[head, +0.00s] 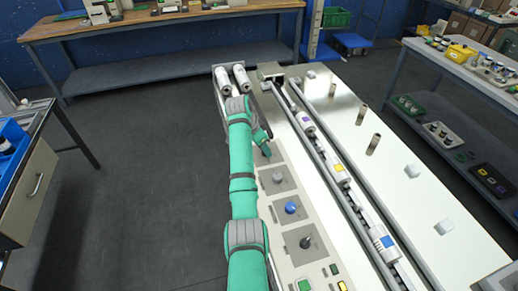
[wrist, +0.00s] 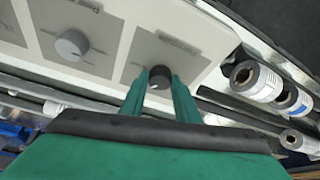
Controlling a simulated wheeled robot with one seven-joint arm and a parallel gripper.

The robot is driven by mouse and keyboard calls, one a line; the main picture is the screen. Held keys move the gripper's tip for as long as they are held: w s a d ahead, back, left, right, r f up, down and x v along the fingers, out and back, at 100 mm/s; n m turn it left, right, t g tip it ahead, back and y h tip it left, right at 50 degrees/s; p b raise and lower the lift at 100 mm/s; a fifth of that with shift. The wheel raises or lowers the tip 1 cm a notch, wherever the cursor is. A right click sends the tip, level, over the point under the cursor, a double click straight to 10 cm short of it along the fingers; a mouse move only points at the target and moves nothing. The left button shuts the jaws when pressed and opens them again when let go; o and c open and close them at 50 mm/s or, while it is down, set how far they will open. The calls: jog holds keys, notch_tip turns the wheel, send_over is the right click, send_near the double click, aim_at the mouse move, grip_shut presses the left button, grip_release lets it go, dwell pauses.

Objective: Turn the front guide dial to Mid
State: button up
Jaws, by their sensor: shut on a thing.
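My gripper (head: 266,151) is at the far end of the control panel (head: 268,205), at the last dial of the row. In the wrist view its two green fingers (wrist: 160,84) are closed on either side of a dark round dial (wrist: 161,74) on a grey plate. The fingers hide part of this dial, and its pointer and setting cannot be made out. A grey dial (wrist: 72,44) with a pale pointer line sits on the neighbouring plate. The label lettering is too small to read, so I cannot confirm which dial is named front guide.
The head view shows the grey dial (head: 277,177), a blue dial (head: 291,208) and a black knob (head: 306,242) nearer along the panel. Metal rollers (head: 231,80) stand beyond my gripper. A conveyor channel (head: 345,180) with wrapped packs runs to the right. The floor at left is clear.

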jog(key=shift+s+d+f, duration=0.15)
jog(key=shift+d, duration=0.4)
jog(key=shift+o, duration=0.2)
jog(key=o, duration=1)
jog(key=shift+a, duration=0.3)
